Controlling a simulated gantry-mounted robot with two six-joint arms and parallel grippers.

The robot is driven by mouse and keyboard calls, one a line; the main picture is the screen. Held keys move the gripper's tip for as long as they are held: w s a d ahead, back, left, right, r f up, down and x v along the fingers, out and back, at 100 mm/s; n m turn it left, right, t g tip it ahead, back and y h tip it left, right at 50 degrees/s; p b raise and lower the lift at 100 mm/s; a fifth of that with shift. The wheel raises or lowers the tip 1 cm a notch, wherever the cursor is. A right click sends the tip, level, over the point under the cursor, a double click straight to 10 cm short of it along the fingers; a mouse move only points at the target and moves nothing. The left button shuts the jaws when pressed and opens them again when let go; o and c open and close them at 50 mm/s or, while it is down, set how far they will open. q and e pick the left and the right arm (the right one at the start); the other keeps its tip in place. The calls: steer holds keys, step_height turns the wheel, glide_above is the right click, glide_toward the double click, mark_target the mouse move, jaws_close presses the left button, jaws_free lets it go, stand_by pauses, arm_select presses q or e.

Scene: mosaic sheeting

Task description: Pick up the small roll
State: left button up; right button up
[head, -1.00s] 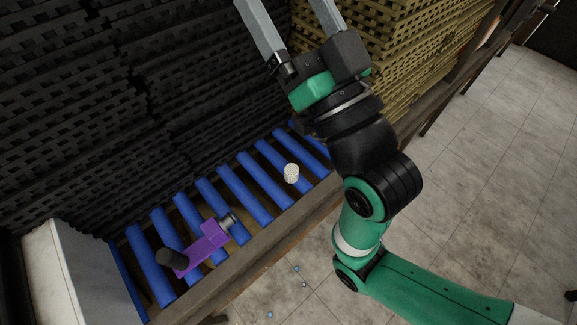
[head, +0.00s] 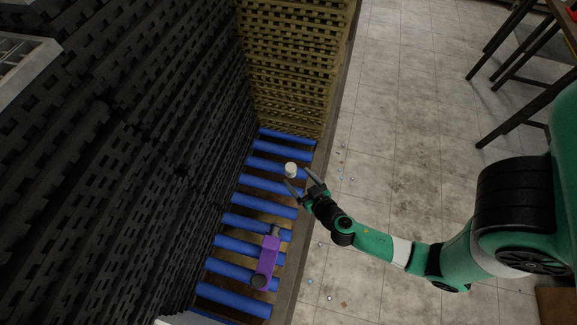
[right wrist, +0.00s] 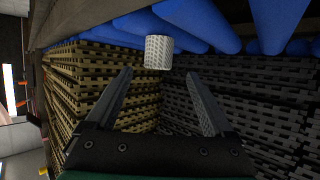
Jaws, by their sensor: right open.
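The small roll (head: 291,169) is a short white cylinder standing on the blue rollers in the head view. It also shows in the right wrist view (right wrist: 158,52), upper centre, with a textured side. My right gripper (head: 300,179) is open and empty, right beside the roll in the head view. In the right wrist view its two fingers (right wrist: 159,74) are spread apart, and the roll appears just past the tips, between their lines. My left gripper is not in view.
A purple tool with dark ends (head: 267,255) lies on the blue rollers (head: 269,207) nearer the bottom. Dark stacked sheets (head: 130,150) rise on the left, and tan stacked sheets (head: 295,60) stand at the far end. Open tiled floor (head: 400,130) lies to the right.

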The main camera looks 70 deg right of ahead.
mark_target(292, 171)
steer(key=x, duration=0.4)
steer(key=shift+w+r, duration=0.1)
steer(key=shift+w, duration=0.05)
steer(key=shift+x, duration=2.7)
steer(key=shift+d+r, duration=0.1)
steer(key=shift+d, duration=0.05)
jaws_close()
steer(key=shift+r+p, duration=0.45)
steer(key=shift+r, duration=0.05)
step_height(292, 171, up, 3)
steer(key=shift+r+p, duration=0.1)
steer(key=shift+p, duration=1.1)
steer(key=s+a+r+p, duration=0.1)
steer(key=s+a+r, duration=0.1)
steer(key=s+r, duration=0.2)
steer(key=s+a+r+p, duration=0.1)
steer(key=s+a+r, duration=0.2)
steer(key=s, duration=0.6)
steer(key=shift+a+r, duration=0.25)
steer(key=shift+r, duration=0.65)
steer(key=shift+s, duration=0.1)
